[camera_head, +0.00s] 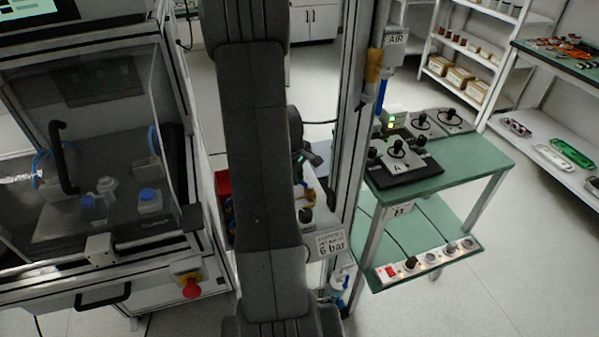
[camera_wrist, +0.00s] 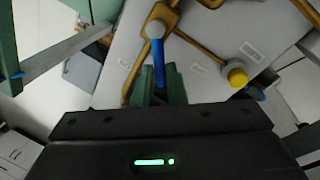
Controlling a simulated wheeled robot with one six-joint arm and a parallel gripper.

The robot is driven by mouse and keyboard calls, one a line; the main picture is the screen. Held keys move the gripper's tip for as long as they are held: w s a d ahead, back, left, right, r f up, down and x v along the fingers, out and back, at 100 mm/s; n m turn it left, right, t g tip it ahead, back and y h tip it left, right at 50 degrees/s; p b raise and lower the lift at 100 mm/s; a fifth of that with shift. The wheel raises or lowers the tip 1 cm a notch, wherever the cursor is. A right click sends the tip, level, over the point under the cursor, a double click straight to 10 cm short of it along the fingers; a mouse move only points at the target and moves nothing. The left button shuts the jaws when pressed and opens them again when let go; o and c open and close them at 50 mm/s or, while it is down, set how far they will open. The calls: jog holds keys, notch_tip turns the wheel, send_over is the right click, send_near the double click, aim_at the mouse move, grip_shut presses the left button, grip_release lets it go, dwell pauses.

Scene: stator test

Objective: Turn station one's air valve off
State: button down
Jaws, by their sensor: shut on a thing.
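In the wrist view, a blue valve lever (camera_wrist: 156,48) sits on brass pipework in front of a pale panel (camera_wrist: 205,50). The lever points down the picture toward my gripper (camera_wrist: 158,84). The two green fingers are closed around the lever's lower end, one on each side. The tip of the lever between the fingers is partly hidden by my gripper body. In the head view my dark arm covers the middle, and the valve cannot be made out clearly. A sign (camera_head: 333,245) reading "6 bar" hangs beside the arm.
A yellow-ended grey fitting (camera_wrist: 237,76) is right of the lever, with brass pipes around it. In the head view, a metal post (camera_head: 352,110) stands close right of my arm, a green-topped bench (camera_head: 470,165) beyond it, and a glazed test enclosure (camera_head: 90,130) at left.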

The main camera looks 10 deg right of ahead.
jog(key=n, duration=0.1)
jog(key=s+n+p, duration=0.1)
jog(key=n, duration=0.2)
jog(key=shift+s+a+r+n+y+p, duration=0.15)
jog(key=shift+s+a+n+y+p, duration=0.15)
jog(key=shift+a+y+p, duration=0.1)
jog(key=shift+s+n+t+y+p, duration=0.15)
jog(key=shift+s+n+p, duration=0.15)
jog(key=shift+n, duration=0.55)
jog(key=shift+s+n+t+y+p, duration=0.2)
jog(key=shift+s+n, duration=0.15)
jog(key=shift+n, duration=0.5)
jog(key=c, duration=1.5)
grip_release()
jog(key=v, duration=1.3)
jog(key=shift+s+r, duration=0.1)
jog(key=shift+r, duration=0.2)
